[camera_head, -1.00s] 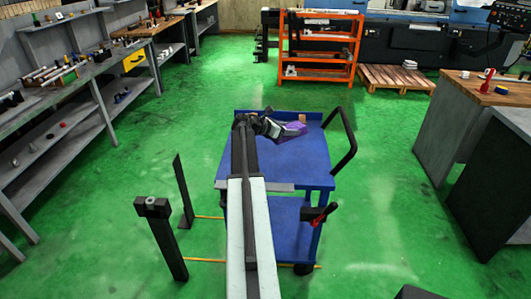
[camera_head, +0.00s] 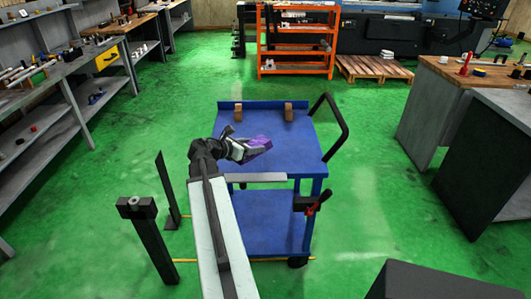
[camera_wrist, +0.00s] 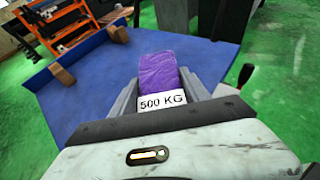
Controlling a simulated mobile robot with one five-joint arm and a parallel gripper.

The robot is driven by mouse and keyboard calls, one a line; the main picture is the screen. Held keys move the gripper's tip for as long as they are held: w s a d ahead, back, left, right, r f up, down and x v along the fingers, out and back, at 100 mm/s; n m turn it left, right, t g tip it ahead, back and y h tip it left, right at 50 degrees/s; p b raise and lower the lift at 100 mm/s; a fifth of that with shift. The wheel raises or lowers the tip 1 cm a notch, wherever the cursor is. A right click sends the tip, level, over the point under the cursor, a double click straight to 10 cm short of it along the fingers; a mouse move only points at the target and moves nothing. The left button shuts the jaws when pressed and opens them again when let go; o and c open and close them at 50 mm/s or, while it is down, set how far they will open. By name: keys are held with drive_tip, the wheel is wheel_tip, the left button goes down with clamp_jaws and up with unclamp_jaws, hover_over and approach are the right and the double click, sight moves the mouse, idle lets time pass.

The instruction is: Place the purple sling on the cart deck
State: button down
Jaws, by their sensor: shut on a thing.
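The purple sling (camera_head: 258,144) is a small bundle with a white "500 KG" label; in the wrist view the sling (camera_wrist: 158,72) sits between the two grey fingers. My gripper (camera_head: 246,149) is shut on it. In the head view the sling shows over the near part of the blue cart deck (camera_head: 295,152). The deck (camera_wrist: 95,95) also spreads out beyond the sling in the wrist view. Whether the sling touches the deck I cannot tell. The sling's lower part is hidden by the fingers and wrist.
Two brown blocks (camera_head: 238,112) (camera_head: 289,111) stand at the deck's far edge. A black handle (camera_head: 341,128) rises at the cart's right side. The middle and right of the deck are clear. Workbenches (camera_head: 60,85) line the left and an orange rack (camera_head: 297,40) stands behind.

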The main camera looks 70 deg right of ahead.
drive_tip(key=a, duration=0.1)
drive_tip(key=a+f, duration=0.1)
drive_tip(key=a, duration=0.1)
drive_tip(key=shift+s+a+f, duration=0.15)
drive_tip(key=shift+s+a, duration=0.15)
drive_tip(key=shift+a, duration=0.1)
drive_tip(key=d, duration=0.5)
drive_tip(key=d+f+b, duration=0.1)
drive_tip(key=d, duration=0.5)
drive_tip(key=d+b, duration=0.1)
drive_tip(key=d, duration=0.4)
drive_tip(key=shift+w+d+f, duration=0.1)
drive_tip(key=shift+d+f, duration=0.05)
drive_tip(key=shift+f, duration=0.1)
wheel_tip(320, 180, down, 4)
drive_tip(key=b, duration=0.4)
drive_tip(key=shift+r+p, duration=0.25)
drive_tip(key=shift+p, duration=0.05)
drive_tip(key=shift+f, duration=0.2)
drive_tip(key=c, duration=0.5)
unclamp_jaws()
drive_tip(key=shift+r, duration=0.1)
